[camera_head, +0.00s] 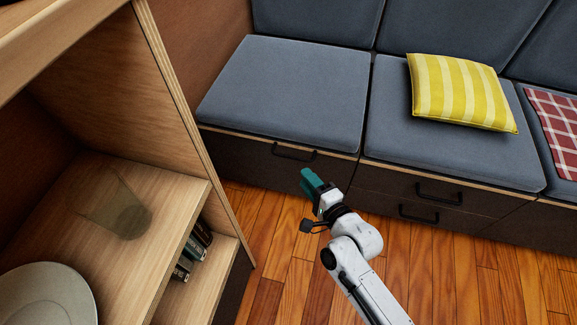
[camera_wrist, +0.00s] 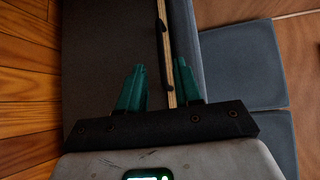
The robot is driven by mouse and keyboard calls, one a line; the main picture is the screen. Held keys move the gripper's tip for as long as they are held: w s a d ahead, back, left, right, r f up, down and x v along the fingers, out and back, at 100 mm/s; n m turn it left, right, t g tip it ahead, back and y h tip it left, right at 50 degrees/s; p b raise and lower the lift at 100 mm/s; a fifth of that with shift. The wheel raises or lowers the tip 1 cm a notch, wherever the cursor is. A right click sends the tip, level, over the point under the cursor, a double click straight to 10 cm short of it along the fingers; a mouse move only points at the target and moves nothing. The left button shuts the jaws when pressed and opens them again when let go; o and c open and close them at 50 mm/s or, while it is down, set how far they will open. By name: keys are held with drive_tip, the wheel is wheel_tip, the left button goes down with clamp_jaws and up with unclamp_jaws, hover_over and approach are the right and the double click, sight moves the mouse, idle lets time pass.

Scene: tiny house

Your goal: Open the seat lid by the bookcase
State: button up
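The seat lid by the bookcase is the left bench section, a grey-blue cushion (camera_head: 285,95) on a thin pale wooden edge. It looks closed. A black handle (camera_head: 293,153) is on the dark front just under that edge. My gripper (camera_head: 311,180), with teal fingers, is in front of and below the handle, apart from it in the head view. In the wrist view my gripper (camera_wrist: 160,75) is open, its fingers spread with nothing gripped. The wooden edge (camera_wrist: 168,60) and the dark handle (camera_wrist: 161,38) appear between and beyond the fingers.
The bookcase (camera_head: 170,110) stands at the left, with a glass (camera_head: 122,212), a plate (camera_head: 45,295) and books (camera_head: 192,250). The wooden floor (camera_head: 440,275) is clear.

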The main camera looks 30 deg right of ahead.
sight(288, 156)
drive_tip(key=w, duration=0.3)
drive_tip(key=w+f+b, duration=0.1)
drive_tip(key=w, duration=0.3)
drive_tip(key=w+b, duration=0.1)
drive_tip(key=w, duration=0.2)
drive_tip(key=shift+w+f, duration=0.35)
drive_tip(key=shift+w, duration=0.05)
drive_tip(key=shift+c, duration=0.4)
clamp_jaws()
